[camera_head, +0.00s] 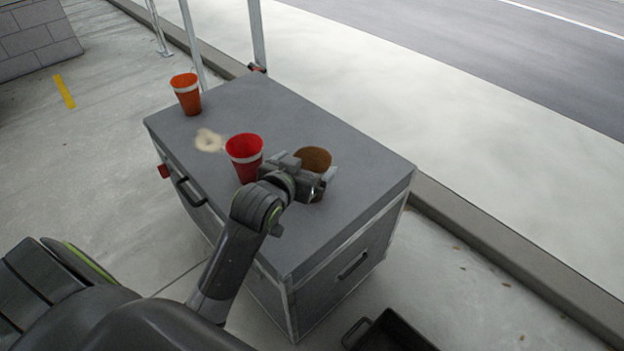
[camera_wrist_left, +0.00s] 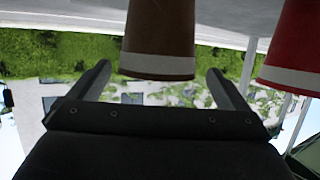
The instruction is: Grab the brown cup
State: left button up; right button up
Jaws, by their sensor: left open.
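The brown cup (camera_head: 313,158) stands upright on the grey chest near its right part. It also shows in the left wrist view (camera_wrist_left: 160,30), upside down there, with a pale band near its rim. My left gripper (camera_head: 311,173) is open at the brown cup, and its body hides the cup's lower front. In the left wrist view, the open fingers (camera_wrist_left: 160,74) lie on either side of the cup's rim end, with a gap visible at each side. My right gripper is not in view.
A red cup (camera_head: 245,157) stands close left of my left gripper and shows in the left wrist view (camera_wrist_left: 296,50). An orange cup (camera_head: 187,94) stands at the chest's far left corner. A black crate (camera_head: 385,335) lies below.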

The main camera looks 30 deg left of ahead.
aim_at(319, 154)
pick_arm(q)
jog(key=x, duration=0.2)
jog(key=shift+w+d, duration=0.15)
jog(key=shift+w, duration=0.15)
jog(key=shift+w+f+b, duration=0.15)
jog(key=shift+w+b, duration=0.15)
jog(key=shift+w, duration=0.1)
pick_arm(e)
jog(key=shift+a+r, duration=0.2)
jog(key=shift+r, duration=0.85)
pick_arm(q)
jog(key=c, duration=1.3)
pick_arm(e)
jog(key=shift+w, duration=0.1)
